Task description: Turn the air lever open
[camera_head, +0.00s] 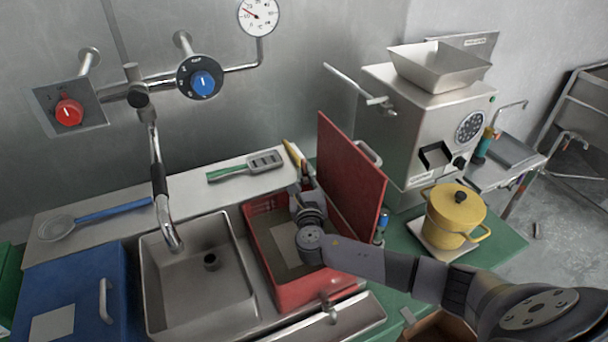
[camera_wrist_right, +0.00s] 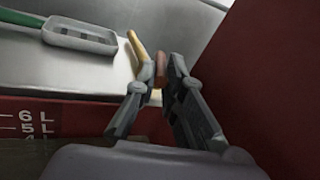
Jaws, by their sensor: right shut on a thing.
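A slim yellow handle (camera_head: 292,153) sticks up at the right end of the steel ledge, between the red bin and the upright red panel. It also shows in the wrist view (camera_wrist_right: 138,48). My right gripper (camera_head: 303,181) reaches over the red bin to it. In the wrist view its fingertips (camera_wrist_right: 160,72) are closed on a small brown-orange piece (camera_wrist_right: 159,74) beside the yellow handle. I cannot tell whether these two parts join, or whether they are the air lever; the fingers hide the lower part. My left gripper is out of view.
The red panel (camera_head: 350,178) stands close right of my right gripper. The red bin (camera_head: 300,294) is below it. The grinder (camera_head: 400,130), with a long metal bar (camera_head: 345,82), stands behind the panel. A yellow pot (camera_head: 455,210) is right.

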